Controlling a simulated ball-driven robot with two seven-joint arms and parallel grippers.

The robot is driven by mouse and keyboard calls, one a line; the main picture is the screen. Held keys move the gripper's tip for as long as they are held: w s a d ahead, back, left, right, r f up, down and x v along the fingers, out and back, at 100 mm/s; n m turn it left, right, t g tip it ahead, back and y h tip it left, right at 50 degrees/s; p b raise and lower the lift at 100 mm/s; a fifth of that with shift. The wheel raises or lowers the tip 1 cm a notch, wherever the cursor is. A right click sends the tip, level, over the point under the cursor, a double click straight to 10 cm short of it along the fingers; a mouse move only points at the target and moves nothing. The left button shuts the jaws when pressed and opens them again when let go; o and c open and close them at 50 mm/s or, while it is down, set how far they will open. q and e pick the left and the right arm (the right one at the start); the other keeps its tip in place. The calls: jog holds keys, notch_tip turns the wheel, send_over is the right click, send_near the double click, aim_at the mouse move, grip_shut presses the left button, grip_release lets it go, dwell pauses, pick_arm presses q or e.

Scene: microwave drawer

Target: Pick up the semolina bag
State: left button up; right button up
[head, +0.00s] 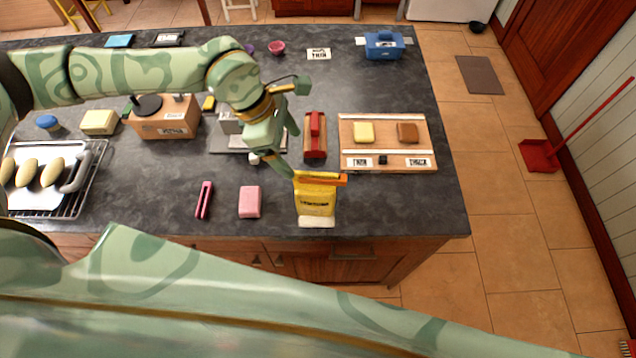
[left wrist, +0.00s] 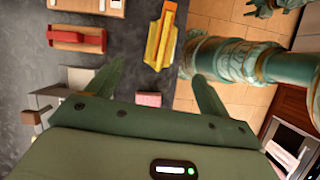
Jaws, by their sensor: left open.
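The semolina bag (head: 316,205) is a yellow upright packet with an orange clip across its top. It stands near the counter's front edge in the head view. My left gripper (head: 298,130) is open and empty, behind and to the left of the bag; its lower finger shows close to the bag's top-left corner. Whether they touch is unclear. In the left wrist view, the bag (left wrist: 160,38) lies ahead of the spread fingers of my left gripper (left wrist: 157,72), not between them. I cannot make out my right gripper in either view.
A pink block (head: 250,202) and a pink clip-like thing (head: 204,200) lie left of the bag. A red-handled tool (head: 315,137) and a wooden board (head: 388,165) with two blocks lie behind. A wire rack (head: 85,200) is at far left. Counter right of the bag is clear.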

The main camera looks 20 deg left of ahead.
aim_at(310, 172)
pick_arm(q)
jog(key=f, duration=0.1)
jog(key=d+f, duration=0.2)
jog(key=shift+s+f, duration=0.35)
jog(key=shift+f, duration=0.05)
jog(key=f, duration=0.1)
jog(key=w+d+f, duration=0.1)
jog(key=f, duration=0.1)
jog(key=shift+w+d+f+p, duration=0.15)
jog(key=shift+w+p, duration=0.05)
jog(key=shift+p, duration=0.1)
jog(key=shift+d+f, duration=0.2)
jog(key=shift+f, duration=0.35)
jog(key=p+x, duration=0.1)
jog(key=x, duration=0.4)
jog(key=shift+d, duration=0.15)
jog(key=shift+r, duration=0.1)
pick_arm(e)
jog(key=shift+s+r, duration=0.85)
jog(key=shift+s, duration=0.3)
pick_arm(q)
jog(key=c, duration=1.5)
grip_shut()
pick_arm(e)
jog(key=shift+w, duration=0.15)
pick_arm(q)
jog(key=shift+r, duration=0.1)
